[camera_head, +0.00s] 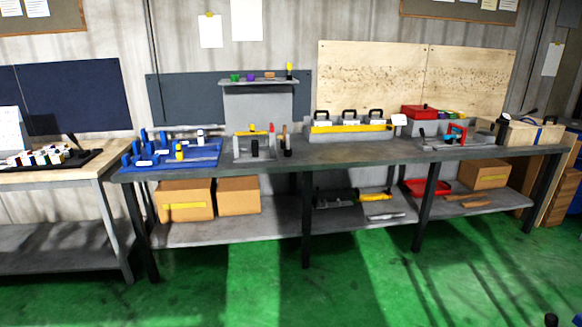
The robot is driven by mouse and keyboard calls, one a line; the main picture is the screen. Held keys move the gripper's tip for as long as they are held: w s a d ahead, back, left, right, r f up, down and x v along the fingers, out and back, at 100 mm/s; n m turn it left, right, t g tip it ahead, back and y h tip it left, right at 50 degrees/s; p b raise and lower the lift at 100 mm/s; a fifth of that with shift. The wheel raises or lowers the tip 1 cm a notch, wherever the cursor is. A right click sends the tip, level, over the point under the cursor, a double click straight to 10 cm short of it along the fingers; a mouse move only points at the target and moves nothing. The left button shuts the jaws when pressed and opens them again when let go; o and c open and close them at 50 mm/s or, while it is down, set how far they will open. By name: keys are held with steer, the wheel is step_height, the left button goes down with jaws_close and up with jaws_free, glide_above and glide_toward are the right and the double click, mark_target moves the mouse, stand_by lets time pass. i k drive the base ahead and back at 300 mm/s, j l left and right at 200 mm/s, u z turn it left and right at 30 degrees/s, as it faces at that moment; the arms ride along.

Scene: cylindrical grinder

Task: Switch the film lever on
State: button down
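I see no part that I can pick out for certain as the film lever. A small grey stand (240,153) near the left of the long workbench has upright black parts and red and yellow pieces. At the right of the bench, a low grey fixture (437,145) carries a red and blue upright piece (457,134). Both are too small to tell what they are or how any lever is set. My gripper is not in view.
The long dark workbench (340,153) stands against the wall, with a blue tray (205,155) on its left. Cardboard boxes (186,199) sit on its lower shelf. A second bench (50,177) stands at left. The green floor (360,285) in front looks mostly clear.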

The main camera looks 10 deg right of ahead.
mark_target(421, 130)
steer(key=i+z, duration=0.2)
steer(key=i, duration=0.75)
steer(key=i+j+z, duration=0.2)
steer(key=i, duration=0.75)
steer(key=i+z, duration=0.15)
steer(key=i, duration=0.45)
steer(key=i+z, duration=0.15)
steer(key=i, duration=0.45)
steer(key=i+j+z, duration=0.15)
steer(key=i, duration=0.45)
steer(key=i+l+z, duration=0.1)
steer(key=i+z, duration=0.2)
steer(key=i, duration=0.55)
